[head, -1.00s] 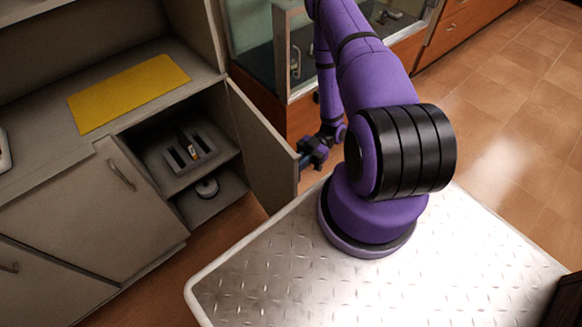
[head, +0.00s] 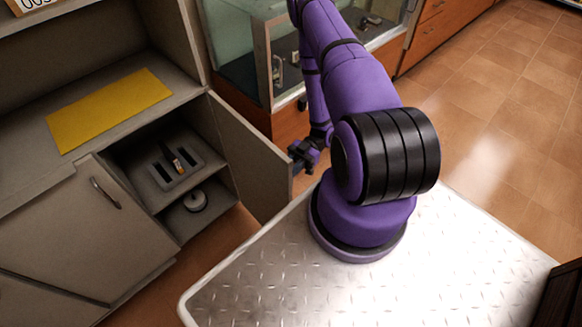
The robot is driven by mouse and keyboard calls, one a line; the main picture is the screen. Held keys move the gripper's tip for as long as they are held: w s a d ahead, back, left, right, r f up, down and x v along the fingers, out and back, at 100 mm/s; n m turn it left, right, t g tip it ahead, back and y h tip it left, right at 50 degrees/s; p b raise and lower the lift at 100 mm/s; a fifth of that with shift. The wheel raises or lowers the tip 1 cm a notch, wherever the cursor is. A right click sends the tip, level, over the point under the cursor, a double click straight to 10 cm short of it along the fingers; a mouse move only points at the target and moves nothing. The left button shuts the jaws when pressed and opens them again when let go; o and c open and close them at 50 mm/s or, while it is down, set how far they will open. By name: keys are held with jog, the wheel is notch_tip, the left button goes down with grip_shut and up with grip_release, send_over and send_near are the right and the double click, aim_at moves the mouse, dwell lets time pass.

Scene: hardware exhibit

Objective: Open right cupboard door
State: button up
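The right cupboard door (head: 248,160) is a grey panel hinged at the right side of the cupboard opening. It stands swung well out from the grey cupboard (head: 209,110), so the inside shows. My gripper (head: 299,160) is at the door's free edge, on its outer side. My arm and the door edge partly hide it, and its fingers are too small and dark to tell whether they are open, shut or on the handle. The door's handle is not visible.
The open cupboard holds a grey slotted holder (head: 160,178) on a shelf and a round disc (head: 195,201) below. A closed door (head: 85,230) is to the left. A yellow mat (head: 109,107) lies on top. A glass cabinet (head: 240,45) stands behind my arm.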

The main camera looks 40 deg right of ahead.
jog(key=shift+d, duration=0.1)
jog(key=w+d, duration=0.1)
jog(key=d, duration=0.9)
jog(key=shift+w+d, duration=0.2)
jog(key=shift+d, duration=0.05)
